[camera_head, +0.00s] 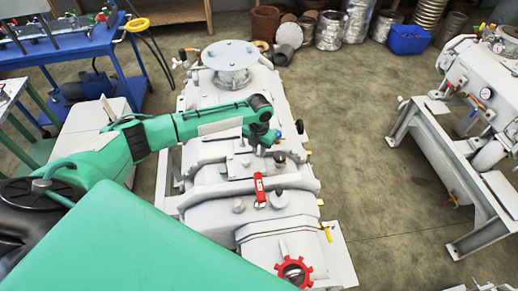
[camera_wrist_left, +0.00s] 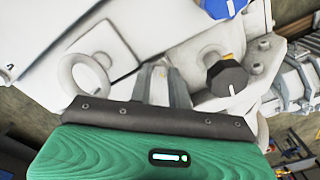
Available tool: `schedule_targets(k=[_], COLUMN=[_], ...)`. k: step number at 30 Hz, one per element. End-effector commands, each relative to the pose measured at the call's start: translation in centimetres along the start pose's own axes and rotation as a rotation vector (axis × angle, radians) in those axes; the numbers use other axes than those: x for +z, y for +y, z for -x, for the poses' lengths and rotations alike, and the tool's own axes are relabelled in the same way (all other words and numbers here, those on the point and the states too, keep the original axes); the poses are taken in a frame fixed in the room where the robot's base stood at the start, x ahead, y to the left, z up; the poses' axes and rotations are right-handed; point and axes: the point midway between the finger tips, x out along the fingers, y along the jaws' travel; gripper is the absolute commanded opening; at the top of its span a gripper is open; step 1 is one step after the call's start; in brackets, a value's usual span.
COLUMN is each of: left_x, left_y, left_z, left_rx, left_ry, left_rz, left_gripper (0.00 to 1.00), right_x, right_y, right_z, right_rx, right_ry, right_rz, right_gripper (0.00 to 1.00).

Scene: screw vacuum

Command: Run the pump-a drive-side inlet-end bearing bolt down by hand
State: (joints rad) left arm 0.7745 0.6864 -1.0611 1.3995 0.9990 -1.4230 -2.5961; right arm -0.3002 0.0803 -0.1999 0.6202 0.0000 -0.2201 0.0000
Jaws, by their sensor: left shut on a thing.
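The big pale grey pump (camera_head: 215,195) fills the middle of the head view. In the left wrist view the grey fingers (camera_wrist_left: 165,85) are close together against the pump's pale casing (camera_wrist_left: 130,30). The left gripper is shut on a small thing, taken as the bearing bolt. The bolt itself is hidden by the fingers and the dark gripper edge. My right gripper is not in view.
A blue knob (camera_wrist_left: 222,7) is above. A red-handled part (camera_head: 259,190) and red handwheel (camera_head: 293,271) are on the pump. Open floor (camera_head: 370,150) lies right.

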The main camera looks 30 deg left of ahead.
Motion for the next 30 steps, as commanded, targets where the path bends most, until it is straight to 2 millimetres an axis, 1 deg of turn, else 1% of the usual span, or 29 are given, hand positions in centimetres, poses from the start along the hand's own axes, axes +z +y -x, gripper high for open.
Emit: schedule_targets(k=[1, 8, 9, 12, 26, 30], left_x=[0.38, 0.39, 0.38, 0.30, 0.05, -0.02], left_y=[0.07, 0.08, 0.08, 0.07, 0.02, -0.01], left_z=[0.52, 0.52, 0.52, 0.42, 0.07, 0.06], left_rx=[-0.001, -0.001, -0.001, -0.001, 0.000, 0.000], left_ry=[-0.010, -0.010, -0.010, -0.008, -0.001, 0.001], left_rz=[0.001, 0.002, 0.002, 0.002, 0.003, 0.043], left_gripper=[0.00, 0.00, 0.23, 0.41, 0.41, 0.41], right_x=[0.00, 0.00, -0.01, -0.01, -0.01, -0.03], right_y=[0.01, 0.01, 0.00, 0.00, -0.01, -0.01], right_z=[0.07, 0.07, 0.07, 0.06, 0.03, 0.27], right_rx=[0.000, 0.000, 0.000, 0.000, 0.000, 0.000], right_ry=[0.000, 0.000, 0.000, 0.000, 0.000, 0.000], right_rz=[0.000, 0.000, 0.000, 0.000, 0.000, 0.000], right_gripper=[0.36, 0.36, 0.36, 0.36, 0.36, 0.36])
